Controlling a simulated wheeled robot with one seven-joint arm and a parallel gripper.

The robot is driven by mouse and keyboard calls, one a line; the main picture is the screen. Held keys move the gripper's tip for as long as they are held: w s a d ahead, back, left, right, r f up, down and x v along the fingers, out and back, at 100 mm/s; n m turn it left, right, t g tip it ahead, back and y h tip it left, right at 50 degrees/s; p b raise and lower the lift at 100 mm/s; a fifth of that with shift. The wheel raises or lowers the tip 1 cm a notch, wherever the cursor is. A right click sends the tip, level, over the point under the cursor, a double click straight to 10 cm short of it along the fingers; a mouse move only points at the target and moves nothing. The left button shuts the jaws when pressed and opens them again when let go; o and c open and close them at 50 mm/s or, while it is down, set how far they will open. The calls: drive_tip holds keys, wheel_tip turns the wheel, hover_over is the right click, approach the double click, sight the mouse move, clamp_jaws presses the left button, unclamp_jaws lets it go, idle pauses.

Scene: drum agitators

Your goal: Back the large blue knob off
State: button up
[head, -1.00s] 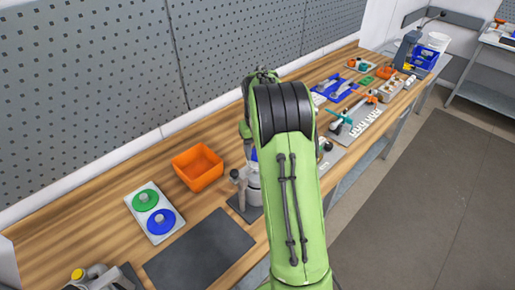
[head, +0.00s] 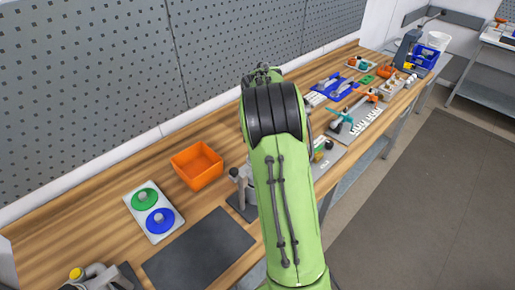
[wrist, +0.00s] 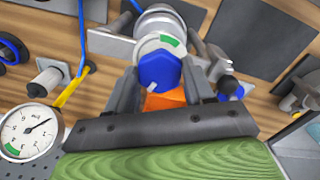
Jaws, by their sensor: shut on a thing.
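In the wrist view the large blue knob (wrist: 160,72) is six-sided, with a small white mark on its lower edge. It sits at the end of a pale grey round body (wrist: 158,28) that carries a green band. My gripper (wrist: 162,85) has one dark finger on each side of the knob and is shut on it. A smaller blue knob (wrist: 231,86) shows to the right of the right finger. In the head view my arm hides my gripper and the large knob; part of the grey device (head: 240,185) shows at the arm's left.
An orange bin (head: 196,166) and a plate with green and blue discs (head: 153,212) stand left of my arm. A dark mat (head: 200,248) lies in front. A round gauge (wrist: 30,131) and a yellow-handled part (wrist: 70,88) are at left in the wrist view.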

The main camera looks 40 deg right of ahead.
drive_tip(key=shift+s+a+f+n, duration=0.1)
drive_tip(key=shift+f+n, duration=0.15)
drive_tip(key=shift+n, duration=0.35)
drive_tip(key=o, duration=1)
drive_tip(key=shift+r, duration=0.1)
drive_tip(key=shift+o, duration=0.2)
drive_tip(key=shift+r, duration=0.1)
wheel_tip(320, 180, up, 16)
drive_tip(key=p, duration=0.3)
